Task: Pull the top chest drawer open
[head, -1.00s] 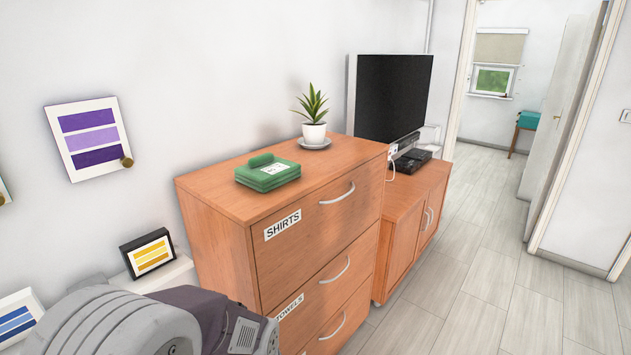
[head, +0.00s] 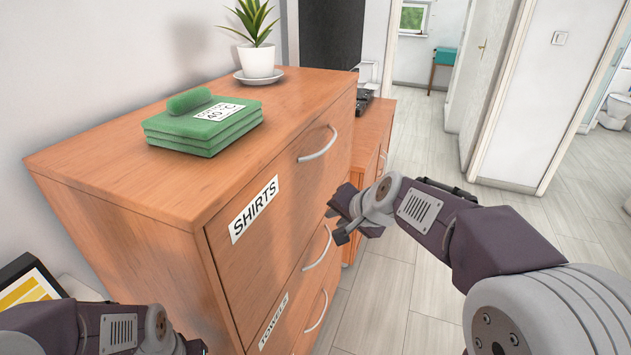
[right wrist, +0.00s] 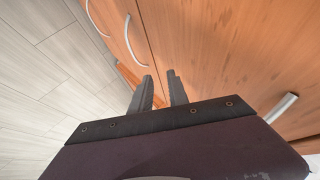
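The wooden chest (head: 110,190) stands at left centre in the head view. Its top drawer (head: 285,180), labelled SHIRTS, looks flush and shut. Its curved silver handle (head: 320,145) is clear of both grippers. My right gripper (head: 345,219) is in front of the chest, below and right of that handle. It is empty, with its fingers apart. The right wrist view shows these fingers (right wrist: 160,90) pointing at the chest front, with the top handle (right wrist: 282,108) off to the right. My left arm is at the bottom left; its gripper (head: 193,346) is mostly cut off.
A folded green towel stack (head: 205,125) and a potted plant (head: 256,55) stand on the chest. The middle drawer handle (head: 318,248) is just left of my right gripper. A low cabinet (head: 375,130) stands beyond. Pale floor (head: 400,290) is open at right.

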